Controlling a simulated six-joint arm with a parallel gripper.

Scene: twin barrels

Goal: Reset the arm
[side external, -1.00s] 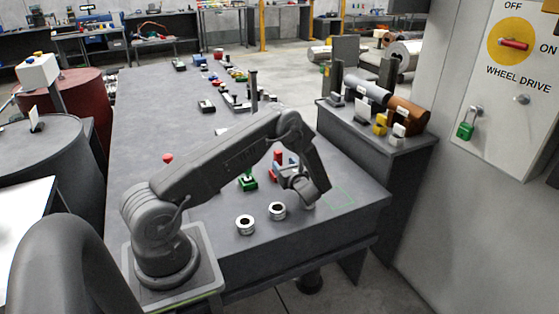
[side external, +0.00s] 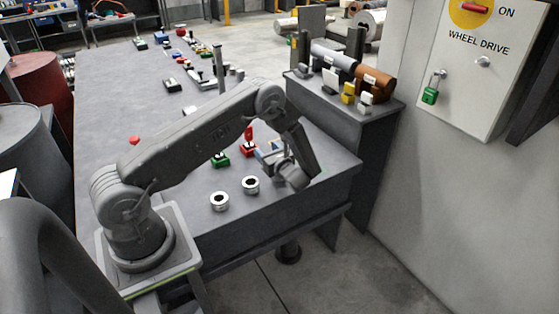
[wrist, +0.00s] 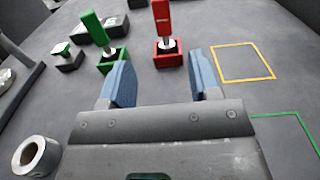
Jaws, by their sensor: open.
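My gripper (wrist: 162,80) is open, its two blue fingers apart with nothing between them. In the side external view my gripper (side external: 277,163) hangs low over the front right of the grey bench. A red block with an upright red-handled piece (wrist: 163,30) stands beyond the fingers in the wrist view. A green block with a green-handled piece (wrist: 98,38) stands to its left. They also show in the side external view, as the red block (side external: 247,149) and green block (side external: 220,160). A yellow outline (wrist: 243,63) and a green outline (wrist: 295,116) lie right of the fingers.
Two metal rings (side external: 219,201) (side external: 250,185) stand on the bench left of my gripper. A small red knob (side external: 134,140) lies near the left edge. A side stand (side external: 345,108) with cylinders is at the back right. A wall panel (side external: 485,65) is further right.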

